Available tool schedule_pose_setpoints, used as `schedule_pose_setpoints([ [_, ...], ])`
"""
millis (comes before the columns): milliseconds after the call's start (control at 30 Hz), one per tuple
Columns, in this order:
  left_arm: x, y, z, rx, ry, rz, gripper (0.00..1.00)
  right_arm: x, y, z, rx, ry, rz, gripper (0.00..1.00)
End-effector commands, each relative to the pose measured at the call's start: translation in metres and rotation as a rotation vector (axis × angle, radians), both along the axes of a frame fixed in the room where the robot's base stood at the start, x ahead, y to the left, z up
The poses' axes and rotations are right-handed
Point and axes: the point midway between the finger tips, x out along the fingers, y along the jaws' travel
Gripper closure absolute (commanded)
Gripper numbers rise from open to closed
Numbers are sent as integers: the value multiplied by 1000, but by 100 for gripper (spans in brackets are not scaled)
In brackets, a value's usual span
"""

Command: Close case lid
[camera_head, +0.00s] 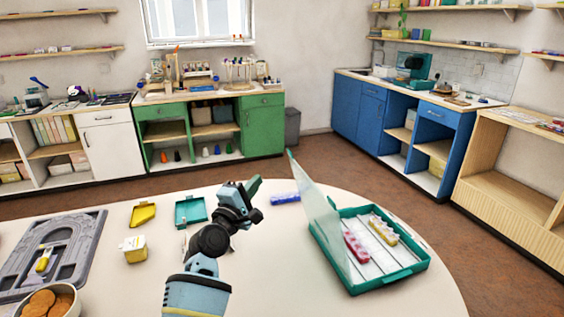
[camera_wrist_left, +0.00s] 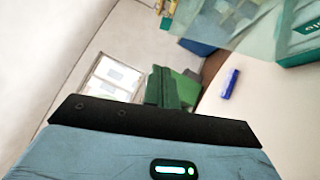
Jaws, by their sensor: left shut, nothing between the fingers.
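The teal case (camera_head: 388,279) stands on the right part of the white table, with pink and yellow bead pieces in its white compartments. Its translucent lid (camera_head: 318,215) is open, standing steeply up from the case's left side. My left gripper (camera_head: 253,186) is shut and empty, left of the lid and apart from it, above the table. In the left wrist view its green fingers (camera_wrist_left: 172,88) are together. The lid (camera_wrist_left: 245,22) and a teal corner of the case (camera_wrist_left: 300,48) show at the upper right there. My right gripper is not in view.
A blue block (camera_head: 286,198) lies on the table left of the lid. Further left are a teal tray (camera_head: 190,211), a yellow tray (camera_head: 142,214), a yellow-and-white box (camera_head: 134,249), a grey board (camera_head: 84,250) and a bowl of orange-brown discs (camera_head: 69,291).

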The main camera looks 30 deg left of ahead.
Motion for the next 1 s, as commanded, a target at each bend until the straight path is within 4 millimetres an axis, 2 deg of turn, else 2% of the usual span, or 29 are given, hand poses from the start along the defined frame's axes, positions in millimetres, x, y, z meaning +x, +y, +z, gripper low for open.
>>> schedule_pose_setpoints([
  [200,32,2,3,-1,2,-1,100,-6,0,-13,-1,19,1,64],
  [567,80,4,12,0,3,-1,100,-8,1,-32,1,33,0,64],
  [600,85,-1,15,-3,1,-3,100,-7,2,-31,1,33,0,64],
  [800,101,-16,24,-1,1,0,100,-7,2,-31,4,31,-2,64],
  [1000,106,-22,26,0,0,0,100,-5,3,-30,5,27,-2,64],
])
